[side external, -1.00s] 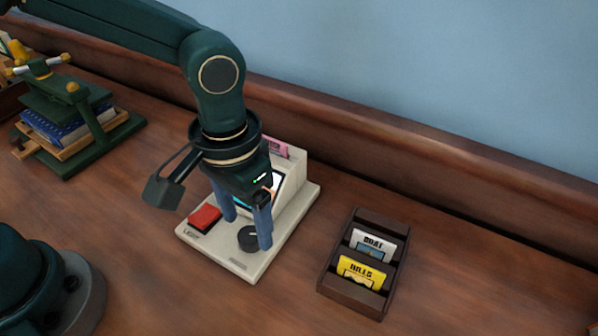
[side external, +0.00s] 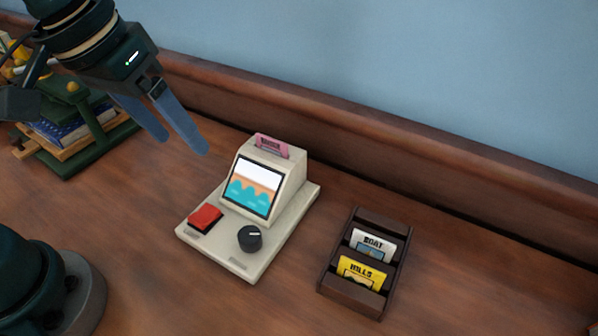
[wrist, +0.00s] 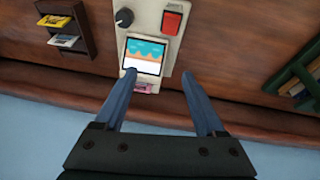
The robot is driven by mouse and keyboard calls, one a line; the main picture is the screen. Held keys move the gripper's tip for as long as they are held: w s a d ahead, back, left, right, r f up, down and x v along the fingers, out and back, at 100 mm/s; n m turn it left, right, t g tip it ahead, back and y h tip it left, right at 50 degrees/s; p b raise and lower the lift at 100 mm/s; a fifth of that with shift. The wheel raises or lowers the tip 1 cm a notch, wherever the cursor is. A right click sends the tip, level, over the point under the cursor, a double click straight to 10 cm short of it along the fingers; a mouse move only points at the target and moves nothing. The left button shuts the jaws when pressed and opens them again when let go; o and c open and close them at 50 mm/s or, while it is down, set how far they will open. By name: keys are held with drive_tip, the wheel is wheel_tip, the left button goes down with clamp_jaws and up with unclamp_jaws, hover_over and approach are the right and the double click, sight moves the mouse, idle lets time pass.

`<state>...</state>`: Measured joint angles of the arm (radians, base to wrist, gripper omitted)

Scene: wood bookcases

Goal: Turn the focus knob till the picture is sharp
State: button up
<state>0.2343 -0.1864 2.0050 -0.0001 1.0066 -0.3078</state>
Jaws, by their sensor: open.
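The black focus knob (side external: 250,238) sits at the front right of the cream viewer's base (side external: 243,262), with a pale mark on its top. It also shows in the wrist view (wrist: 125,17). The viewer's screen (side external: 252,187) shows a white upper area, an orange band and teal wave shapes with clear edges; it also appears in the wrist view (wrist: 144,56). A pink card (side external: 271,146) stands in the slot on top. My gripper (side external: 183,146) is open and empty, raised to the left of the viewer and apart from the knob.
A red button (side external: 205,217) is left of the knob. A dark wooden rack (side external: 352,303) on the right holds a white BOAT card (side external: 372,243) and a yellow HILLS card (side external: 361,272). A green press (side external: 98,135) with books stands at the back left. Bare wood lies between.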

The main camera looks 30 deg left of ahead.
drive_tip(key=s+a+t, duration=0.2)
drive_tip(key=s+a, duration=0.3)
drive_tip(key=shift+s+a+f+y, duration=0.15)
drive_tip(key=shift+s+a+y, duration=0.05)
drive_tip(key=shift+s+y, duration=0.2)
idle(0.3)
drive_tip(key=shift+s+f+m, duration=0.4)
drive_tip(key=shift+s+f, duration=0.05)
drive_tip(key=shift+f, duration=0.25)
